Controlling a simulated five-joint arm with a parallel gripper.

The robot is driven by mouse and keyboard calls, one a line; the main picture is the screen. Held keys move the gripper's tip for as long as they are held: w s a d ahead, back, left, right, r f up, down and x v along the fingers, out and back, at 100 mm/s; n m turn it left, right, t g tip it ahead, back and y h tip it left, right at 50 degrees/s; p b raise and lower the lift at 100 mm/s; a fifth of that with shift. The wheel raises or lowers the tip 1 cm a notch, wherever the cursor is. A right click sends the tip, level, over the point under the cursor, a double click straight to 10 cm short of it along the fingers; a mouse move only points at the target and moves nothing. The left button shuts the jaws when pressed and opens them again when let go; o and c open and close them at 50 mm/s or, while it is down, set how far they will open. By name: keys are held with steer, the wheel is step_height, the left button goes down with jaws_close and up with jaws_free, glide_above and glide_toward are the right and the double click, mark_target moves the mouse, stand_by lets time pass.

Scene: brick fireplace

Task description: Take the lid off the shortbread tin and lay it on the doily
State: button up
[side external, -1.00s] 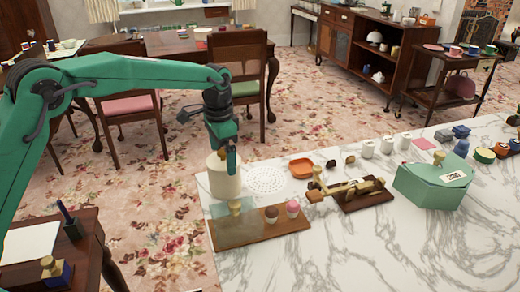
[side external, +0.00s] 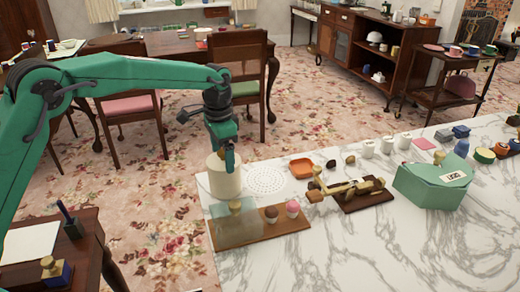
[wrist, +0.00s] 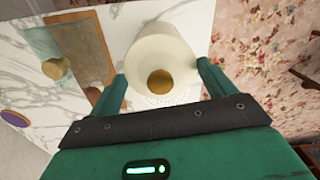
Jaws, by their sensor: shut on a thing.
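No gap shows between lid and tin. The white lace doily (side external: 267,180) lies flat just right of the tin, with nothing on it; part of it shows in the wrist view (wrist: 172,98).
A wooden board (side external: 275,231) with a clear cover and two small cakes lies in front. A green box (side external: 432,181) stands farther right. The marble's front is clear.

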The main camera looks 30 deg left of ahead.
mark_target(223, 154)
steer(key=shift+r, duration=0.8)
steer(key=r, duration=0.3)
steer(key=shift+s+d, duration=0.25)
steer(key=shift+d, duration=0.05)
steer(key=s+d+r, duration=0.6)
steer(key=s+d, duration=0.1)
steer(key=d, duration=0.1)
steer(key=shift+s+r, duration=0.2)
steer(key=shift+s, duration=0.05)
steer(key=shift+a, duration=0.1)
steer(key=s+a+f+n, duration=0.2)
steer(key=a, duration=0.5)
steer(key=s+a+f+n, duration=0.2)
steer(key=a, duration=0.4)
steer(key=s+a+f+n, duration=0.2)
steer(key=a+n, duration=0.1)
steer(key=a, duration=0.4)
steer(key=shift+s+a+f, duration=0.3)
steer(key=shift+s+a, duration=0.05)
